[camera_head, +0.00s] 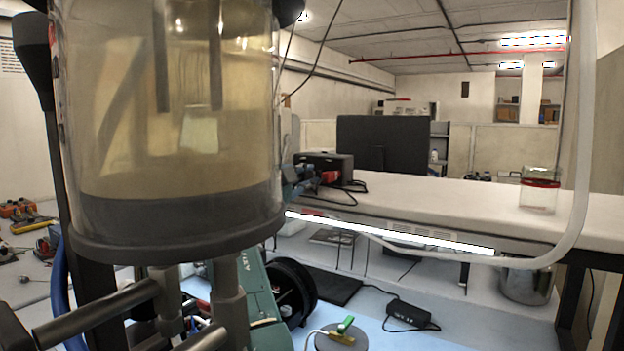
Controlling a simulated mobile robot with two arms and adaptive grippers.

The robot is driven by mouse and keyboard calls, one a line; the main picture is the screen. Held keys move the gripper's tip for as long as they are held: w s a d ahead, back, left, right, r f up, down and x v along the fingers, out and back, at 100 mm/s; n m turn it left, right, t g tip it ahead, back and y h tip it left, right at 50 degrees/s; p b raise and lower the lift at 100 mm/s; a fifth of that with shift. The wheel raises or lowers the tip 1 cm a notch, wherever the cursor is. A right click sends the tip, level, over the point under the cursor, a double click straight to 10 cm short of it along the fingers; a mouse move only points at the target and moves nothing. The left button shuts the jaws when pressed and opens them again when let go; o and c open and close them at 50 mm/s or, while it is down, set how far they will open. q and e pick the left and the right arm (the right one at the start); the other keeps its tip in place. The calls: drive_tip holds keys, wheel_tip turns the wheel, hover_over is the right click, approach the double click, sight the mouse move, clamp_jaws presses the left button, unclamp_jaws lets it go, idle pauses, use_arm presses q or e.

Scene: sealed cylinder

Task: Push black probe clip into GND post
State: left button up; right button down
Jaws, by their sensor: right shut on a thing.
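My right gripper (304,180) shows small at the left end of the white bench, partly hidden behind the edge of the large clear cylinder. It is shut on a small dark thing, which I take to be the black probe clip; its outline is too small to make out. The gripper is close against the front left of a black box (327,161) on the bench. A small red part (330,177) shows at the box's front. I cannot make out the GND post or whether the clip touches it. My left gripper is not in view.
The large cylinder (178,222) of yellowish liquid with a dark base fills the left foreground and blocks much of the view. A black lead lies on the bench (440,197) beside the box. A monitor (384,143) stands behind. A red-banded jar (540,190) is at right.

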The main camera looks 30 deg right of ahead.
sight(302, 179)
drive_tip(key=shift+b+v, duration=0.8)
drive_tip(key=shift+v, duration=1.15)
